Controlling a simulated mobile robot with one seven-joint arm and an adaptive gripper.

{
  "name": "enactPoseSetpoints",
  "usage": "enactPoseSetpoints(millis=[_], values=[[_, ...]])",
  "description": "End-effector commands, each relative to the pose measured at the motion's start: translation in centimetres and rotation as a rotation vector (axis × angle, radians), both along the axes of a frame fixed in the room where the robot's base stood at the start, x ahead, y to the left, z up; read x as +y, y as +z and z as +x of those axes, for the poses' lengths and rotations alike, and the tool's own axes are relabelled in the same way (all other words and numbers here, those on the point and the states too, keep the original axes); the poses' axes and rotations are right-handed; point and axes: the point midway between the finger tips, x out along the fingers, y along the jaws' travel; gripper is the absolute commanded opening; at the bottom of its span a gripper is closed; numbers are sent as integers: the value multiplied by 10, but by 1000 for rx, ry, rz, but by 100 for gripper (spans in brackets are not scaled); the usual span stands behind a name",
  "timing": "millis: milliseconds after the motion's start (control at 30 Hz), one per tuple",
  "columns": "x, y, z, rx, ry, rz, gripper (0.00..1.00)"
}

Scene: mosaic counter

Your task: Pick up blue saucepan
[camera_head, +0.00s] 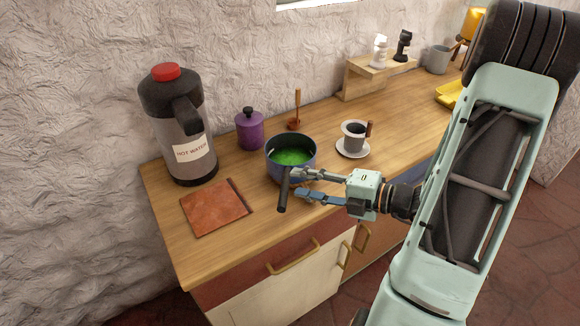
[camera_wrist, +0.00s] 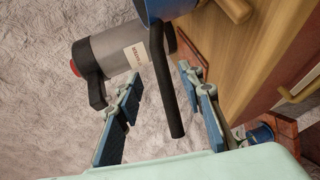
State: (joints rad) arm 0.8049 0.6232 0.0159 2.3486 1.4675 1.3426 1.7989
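The blue saucepan (camera_head: 283,172) stands on the wooden counter with something green inside. Its black handle (camera_head: 283,192) points toward the counter's front edge. In the wrist view a part of the blue pan (camera_wrist: 163,8) shows at the top, with the handle (camera_wrist: 167,92) running down from it. My gripper (camera_head: 295,183) is at the handle, coming from the right. In the wrist view my gripper (camera_wrist: 160,76) is open, with one finger on each side of the handle and gaps between. The pan's lower side is partly hidden by the gripper.
A hot-water flask (camera_head: 177,125), a brown board (camera_head: 215,207) and a purple jar (camera_head: 249,130) stand left of the pan. A cup on a saucer (camera_head: 352,148) is to the right. A wooden shelf (camera_head: 364,80) stands farther back against the wall.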

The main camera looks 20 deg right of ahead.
Motion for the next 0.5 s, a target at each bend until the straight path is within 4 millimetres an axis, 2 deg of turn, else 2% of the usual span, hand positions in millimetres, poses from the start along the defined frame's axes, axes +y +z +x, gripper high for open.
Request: enactPoseSetpoints(millis=[300, 500], values=[[34, -12, 25, 0, 5, 0, 35], [39, -14, 31, -1, 2, -1, 35]])
